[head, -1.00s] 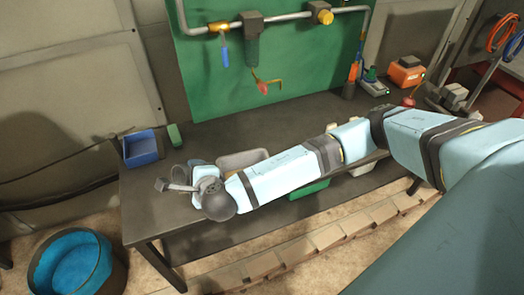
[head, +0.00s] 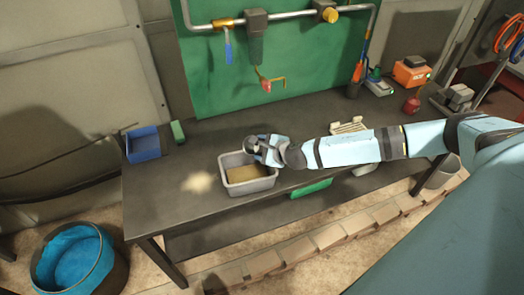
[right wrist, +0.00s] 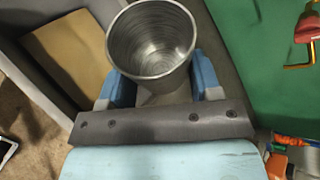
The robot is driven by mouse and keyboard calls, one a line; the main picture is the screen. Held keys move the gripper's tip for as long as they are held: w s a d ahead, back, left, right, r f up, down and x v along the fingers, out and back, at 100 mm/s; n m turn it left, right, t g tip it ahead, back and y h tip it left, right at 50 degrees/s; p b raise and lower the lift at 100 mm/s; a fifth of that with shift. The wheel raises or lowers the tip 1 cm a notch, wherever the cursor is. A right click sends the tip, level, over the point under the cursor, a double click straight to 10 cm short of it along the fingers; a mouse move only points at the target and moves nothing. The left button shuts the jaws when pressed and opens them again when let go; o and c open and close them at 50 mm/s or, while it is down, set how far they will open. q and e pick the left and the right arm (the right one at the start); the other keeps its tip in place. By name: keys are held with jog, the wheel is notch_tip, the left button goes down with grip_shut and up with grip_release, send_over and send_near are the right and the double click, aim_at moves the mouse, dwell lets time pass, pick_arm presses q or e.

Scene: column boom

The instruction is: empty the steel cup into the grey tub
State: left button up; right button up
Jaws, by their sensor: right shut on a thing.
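The steel cup (right wrist: 152,42) is between the blue fingers of my right gripper (right wrist: 160,85) in the right wrist view. Its mouth faces that camera and the inside that shows is bare metal; its bottom is partly hidden. In the head view my right gripper (head: 258,148) is at the back right rim of the grey tub (head: 250,187), shut on the cup, which is small there; I cannot tell its tilt. Tan material (head: 248,172) lies in the tub and also shows in the right wrist view (right wrist: 70,55). My left gripper is not in view.
A pale tan patch (head: 198,182) is on the dark bench (head: 175,205) left of the tub. A blue bin (head: 142,145) and a green block (head: 177,131) stand at the back left. A blue-lined bucket (head: 75,262) is on the floor. Piping hangs on the green panel behind.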

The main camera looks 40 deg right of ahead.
jog(key=r+m+y, duration=0.2)
jog(key=r, duration=0.1)
jog(key=r+m+y, duration=0.1)
jog(key=shift+s+a+r+m+g, duration=0.15)
jog(key=shift+a+r+m+g, duration=0.15)
jog(key=shift+a+r, duration=0.1)
jog(key=shift+s+a+r+m+y+b, duration=0.1)
jog(key=shift+a+r+m+y+b, duration=0.3)
jog(key=shift+r+m+y, duration=0.6)
jog(key=shift+f, duration=0.1)
